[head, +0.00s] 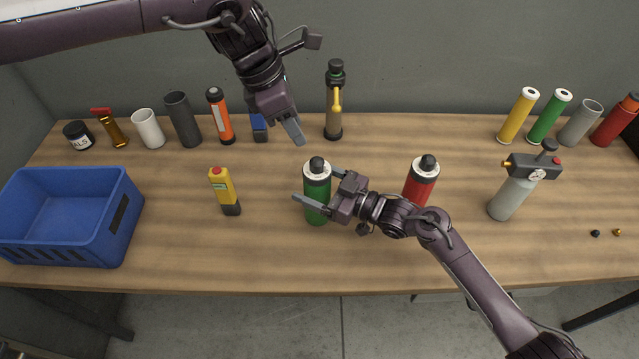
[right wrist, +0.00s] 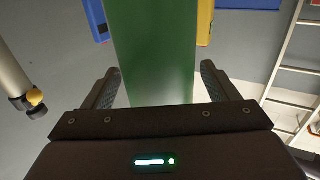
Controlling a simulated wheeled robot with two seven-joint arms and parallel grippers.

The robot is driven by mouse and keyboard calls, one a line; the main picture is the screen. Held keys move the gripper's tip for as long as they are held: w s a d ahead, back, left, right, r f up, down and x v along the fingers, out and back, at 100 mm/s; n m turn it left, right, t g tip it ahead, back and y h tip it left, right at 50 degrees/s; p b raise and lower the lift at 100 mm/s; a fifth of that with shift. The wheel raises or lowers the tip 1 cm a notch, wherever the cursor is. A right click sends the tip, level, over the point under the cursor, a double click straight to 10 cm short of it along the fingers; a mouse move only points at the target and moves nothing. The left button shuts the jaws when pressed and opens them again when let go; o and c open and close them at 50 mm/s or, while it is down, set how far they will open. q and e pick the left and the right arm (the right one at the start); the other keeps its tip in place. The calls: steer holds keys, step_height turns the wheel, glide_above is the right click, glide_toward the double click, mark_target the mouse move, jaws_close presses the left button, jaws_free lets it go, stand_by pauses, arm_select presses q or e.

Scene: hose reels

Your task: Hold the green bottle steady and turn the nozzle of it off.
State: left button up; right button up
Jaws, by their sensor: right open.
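The green bottle (head: 317,188) stands upright on the table, with a white band near its top and a black nozzle (head: 317,163) on it. My right gripper (head: 314,187) is open, with one finger on each side of the bottle's body. In the right wrist view the green body (right wrist: 152,50) rises between the two open fingers (right wrist: 157,88); whether they touch it is not clear. My left gripper (head: 296,132) is above the table, behind and a little left of the bottle, apart from it. Its fingers overlap in the view, so its opening does not show.
A red bottle (head: 422,180) stands right of the green one, partly behind my right arm. A grey pump bottle with a gauge (head: 511,195) is farther right. A yellow device (head: 223,190) and a blue crate (head: 120,215) are on the left. Several cylinders line the back.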

mark_target(317, 160)
steer(key=c, duration=1.1)
arm_select(q)
steer(key=shift+o, duration=0.4)
arm_select(e)
steer(key=shift+c, duration=0.8)
arm_select(q)
steer(key=shift+o, duration=1.1)
steer(key=d+r+n+y, duration=0.2)
steer(key=d+n+y, duration=0.2)
steer(key=n, duration=1)
steer(key=shift+g, duration=0.3)
steer(key=f, duration=1.1)
steer(key=shift+w+f, duration=0.2)
steer(key=shift+w, duration=0.1)
